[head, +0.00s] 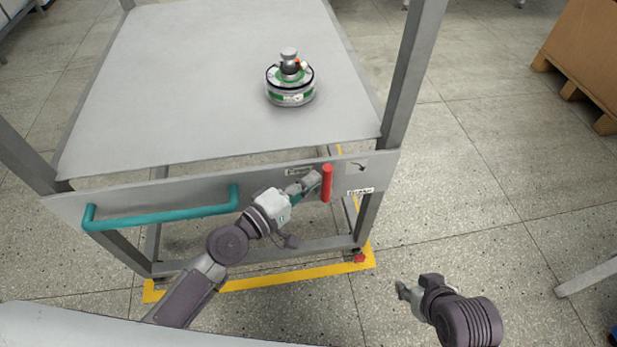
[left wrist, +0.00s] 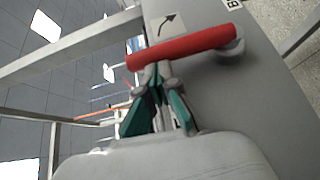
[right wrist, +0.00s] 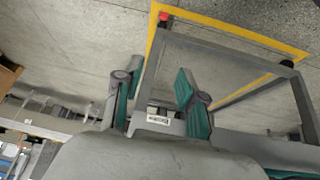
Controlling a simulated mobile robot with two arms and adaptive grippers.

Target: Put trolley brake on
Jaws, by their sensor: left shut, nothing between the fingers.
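The grey trolley (head: 160,187) stands in front of me with a red brake lever (head: 327,184) upright on the right of its front panel. My left gripper (head: 311,182) is shut and empty, its tips just left of the lever. In the left wrist view the red lever (left wrist: 195,46) lies right ahead of the closed fingertips (left wrist: 155,74); I cannot tell whether they touch. A curved arrow label (head: 357,167) is beside the lever. My right gripper (head: 404,291) is away from the trolley, low on the right; the right wrist view shows its fingers (right wrist: 156,82) apart and empty.
A teal push handle (head: 160,217) spans the panel's left side. A round hub motor (head: 290,84) sits on the trolley top. Yellow floor tape (head: 290,276) runs around the trolley base. Boxes on a pallet (head: 585,55) stand at the right; the floor between is clear.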

